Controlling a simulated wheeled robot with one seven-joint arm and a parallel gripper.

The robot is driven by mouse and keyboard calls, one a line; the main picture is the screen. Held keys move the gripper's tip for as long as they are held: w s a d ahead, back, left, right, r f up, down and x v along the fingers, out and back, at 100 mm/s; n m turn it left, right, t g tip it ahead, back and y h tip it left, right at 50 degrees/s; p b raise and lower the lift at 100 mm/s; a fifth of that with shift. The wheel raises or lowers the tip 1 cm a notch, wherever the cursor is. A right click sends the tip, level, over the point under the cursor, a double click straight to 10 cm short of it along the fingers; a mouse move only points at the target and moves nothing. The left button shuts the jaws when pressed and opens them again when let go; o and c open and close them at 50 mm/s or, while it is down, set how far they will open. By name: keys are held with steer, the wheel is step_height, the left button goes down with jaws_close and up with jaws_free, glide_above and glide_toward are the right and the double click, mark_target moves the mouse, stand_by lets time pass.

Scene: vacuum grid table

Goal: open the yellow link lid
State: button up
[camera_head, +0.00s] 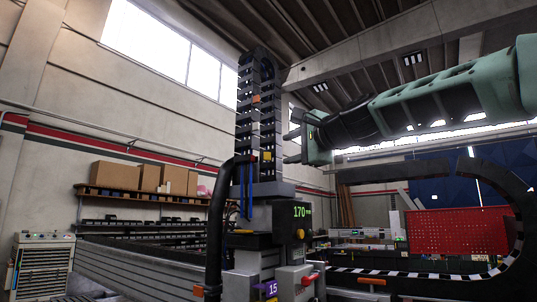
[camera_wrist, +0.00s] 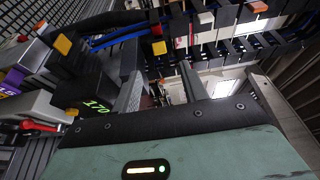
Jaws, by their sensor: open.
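The yellow link lid (camera_head: 267,156) is a small square on the lower part of the upright black cable chain (camera_head: 245,105). It looks closed, but is too small to be sure. In the wrist view the yellow lid (camera_wrist: 159,47) sits just beyond my fingertips. My gripper (camera_head: 290,147) points left toward the chain, its fingers one above the other at about the lid's height. They are open and empty and appear short of the lid. In the wrist view my gripper (camera_wrist: 160,84) shows two dark fingers with a gap between them.
An orange lid (camera_head: 256,98) sits higher on the chain. Below is a machine with a green "170" display (camera_head: 301,211) and a thick black hose (camera_head: 215,220). A large curved black chain (camera_head: 518,215) stands at right. Boxes (camera_head: 115,175) sit on a wall shelf at left.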

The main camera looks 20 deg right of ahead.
mark_target(269, 156)
steer(key=p+x, duration=0.2)
steer(key=x, duration=0.8)
steer(key=shift+w, duration=0.1)
steer(key=shift+f, duration=0.1)
steer(key=c, duration=0.7)
